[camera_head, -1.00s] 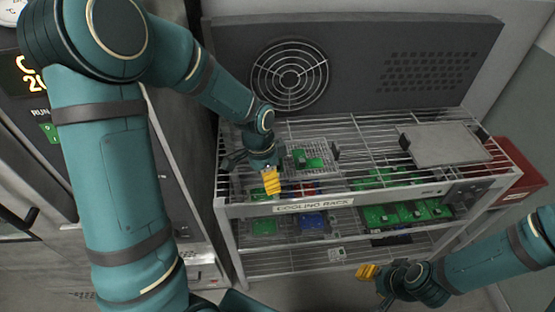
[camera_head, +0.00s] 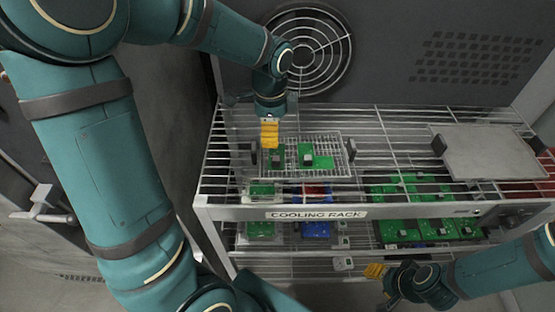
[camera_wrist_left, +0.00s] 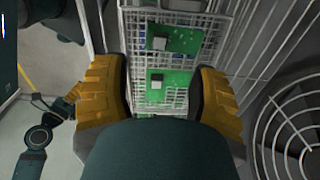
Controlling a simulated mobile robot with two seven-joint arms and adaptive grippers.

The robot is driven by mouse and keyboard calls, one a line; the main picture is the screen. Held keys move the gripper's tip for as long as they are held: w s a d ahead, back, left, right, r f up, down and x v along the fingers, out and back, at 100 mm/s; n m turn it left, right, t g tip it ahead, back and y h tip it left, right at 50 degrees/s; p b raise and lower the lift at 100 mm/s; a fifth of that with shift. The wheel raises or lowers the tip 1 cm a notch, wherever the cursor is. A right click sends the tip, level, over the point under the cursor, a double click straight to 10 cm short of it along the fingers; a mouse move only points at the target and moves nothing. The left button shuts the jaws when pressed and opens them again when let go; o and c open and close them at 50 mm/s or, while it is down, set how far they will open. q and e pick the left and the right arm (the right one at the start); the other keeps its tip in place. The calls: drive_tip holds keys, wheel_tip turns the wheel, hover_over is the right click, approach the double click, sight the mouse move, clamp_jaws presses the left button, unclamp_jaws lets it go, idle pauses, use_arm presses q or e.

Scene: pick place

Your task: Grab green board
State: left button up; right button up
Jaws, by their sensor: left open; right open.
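Two green boards lie in a wire basket (camera_head: 338,147) on the top shelf of the cooling rack. The left board (camera_head: 275,161) is under my left gripper (camera_head: 269,140), and the right board (camera_head: 317,160) is beside it. In the left wrist view, one board (camera_wrist_left: 178,80) shows between the open fingers (camera_wrist_left: 162,100) and another board (camera_wrist_left: 184,40) lies just beyond. The left gripper is empty; its exact height above the board is hard to tell. My right gripper (camera_head: 376,271) is low at the right, in front of the rack, with nothing visible in it.
The cooling rack (camera_head: 229,213) has more green boards (camera_head: 405,190), with blue and red items on lower levels. A flat grey tray (camera_head: 490,152) sits at the right of the top shelf. A panel with a round fan grille (camera_head: 308,50) stands behind.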

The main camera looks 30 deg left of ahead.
use_arm(q)
hover_over(272, 158)
wheel_tip(272, 158, down, 6)
drive_tip(key=shift+r+b, duration=0.25)
drive_tip(key=shift+b, duration=0.2)
drive_tip(key=shift+f+b, duration=0.7)
drive_tip(key=shift+f, duration=2)
clamp_jaws()
